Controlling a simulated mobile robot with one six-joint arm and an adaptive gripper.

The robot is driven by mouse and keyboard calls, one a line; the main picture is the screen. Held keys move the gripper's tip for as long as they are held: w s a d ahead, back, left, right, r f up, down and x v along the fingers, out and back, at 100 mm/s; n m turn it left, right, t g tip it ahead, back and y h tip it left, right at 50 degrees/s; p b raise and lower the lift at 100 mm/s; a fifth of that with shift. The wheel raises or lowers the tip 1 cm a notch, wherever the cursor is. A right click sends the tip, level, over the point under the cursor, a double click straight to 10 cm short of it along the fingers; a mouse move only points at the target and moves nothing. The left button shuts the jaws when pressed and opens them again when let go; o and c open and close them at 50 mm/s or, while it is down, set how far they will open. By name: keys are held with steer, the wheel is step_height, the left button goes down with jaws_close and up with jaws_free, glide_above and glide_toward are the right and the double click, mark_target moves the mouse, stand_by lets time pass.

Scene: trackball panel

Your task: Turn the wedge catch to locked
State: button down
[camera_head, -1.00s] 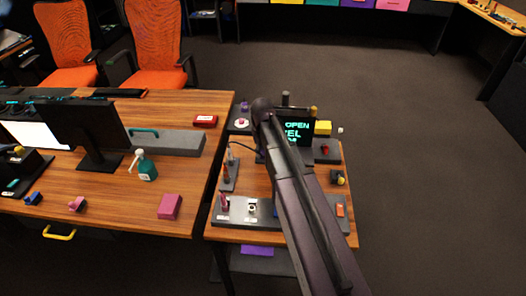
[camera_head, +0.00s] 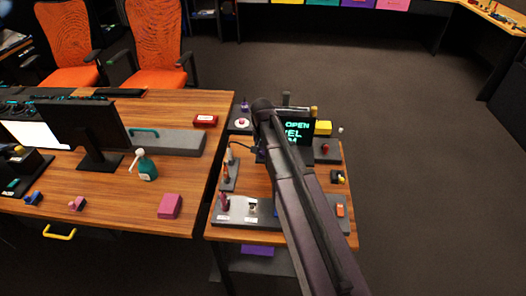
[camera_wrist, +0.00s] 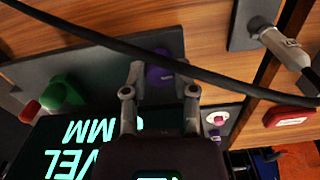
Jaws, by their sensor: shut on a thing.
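In the wrist view, a purple piece (camera_wrist: 158,76) stands on a dark grey panel (camera_wrist: 90,68). It appears to be the wedge catch; no readable label or locked mark shows beside it. My gripper (camera_wrist: 160,74) has its two fingers on either side of the purple piece and is shut on it. The wrist and a black cable cover part of the view, so the piece's exact angle is hard to tell.
A screen with green text (camera_head: 299,130) stands close to my arm. The side table (camera_head: 262,174) carries several small controls, including an orange switch (camera_head: 340,211) and a yellow block (camera_head: 323,128). Open floor lies to the right.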

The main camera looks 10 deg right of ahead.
steer(key=shift+s+m, duration=0.1)
steer(key=shift+m, duration=0.4)
steer(key=shift+c, duration=2)
jaws_free()
steer(key=s+r+n+p, duration=0.3)
steer(key=s, duration=0.5)
steer(key=s+r+n+p, duration=0.3)
steer(key=s+r+p, duration=0.1)
steer(key=s, duration=0.4)
steer(key=shift+d, duration=0.1)
